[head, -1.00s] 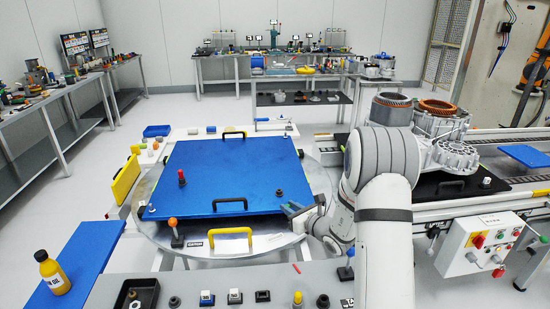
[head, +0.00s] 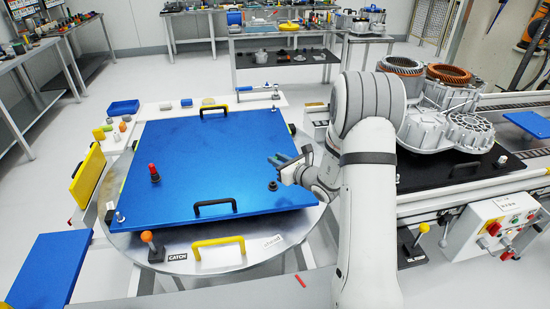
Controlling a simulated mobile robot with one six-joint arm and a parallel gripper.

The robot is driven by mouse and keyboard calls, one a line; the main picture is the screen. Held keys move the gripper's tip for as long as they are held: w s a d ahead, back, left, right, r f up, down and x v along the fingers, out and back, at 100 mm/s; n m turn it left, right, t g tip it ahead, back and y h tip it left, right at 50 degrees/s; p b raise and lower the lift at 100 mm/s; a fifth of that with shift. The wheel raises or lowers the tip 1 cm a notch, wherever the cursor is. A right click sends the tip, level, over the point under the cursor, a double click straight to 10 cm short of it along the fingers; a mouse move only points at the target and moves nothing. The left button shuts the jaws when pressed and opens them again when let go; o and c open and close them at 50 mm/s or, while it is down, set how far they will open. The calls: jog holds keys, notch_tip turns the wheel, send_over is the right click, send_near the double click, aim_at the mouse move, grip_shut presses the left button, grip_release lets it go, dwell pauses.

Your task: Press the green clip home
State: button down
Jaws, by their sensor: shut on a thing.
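My gripper (head: 283,161) is above the right part of the blue board, its blue-teal fingers pointing left. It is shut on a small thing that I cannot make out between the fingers. I cannot pick out the green clip with certainty. The grey metal housing (head: 437,128) stands on a black plate at the right, with copper-wound rings (head: 400,64) at its top. My arm stands in front of part of that side.
The blue board (head: 205,160) lies on a round metal table, with a red-topped post (head: 154,173), a dark knob (head: 273,186) and black handles (head: 214,207). A yellow handle (head: 218,245) and an orange-knobbed lever (head: 147,238) are at the front. A control box (head: 490,235) stands at the right.

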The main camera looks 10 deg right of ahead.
jog(key=shift+a, duration=0.45)
jog(key=shift+s+f+b, duration=0.1)
jog(key=shift+b, duration=0.35)
jog(key=b, duration=0.6)
send_over(276, 190)
jog(key=shift+f, duration=3)
jog(key=shift+f+b, duration=1.5)
jog(key=shift+b, duration=0.2)
jog(key=shift+f, duration=0.2)
jog(key=c, duration=1.2)
grip_release()
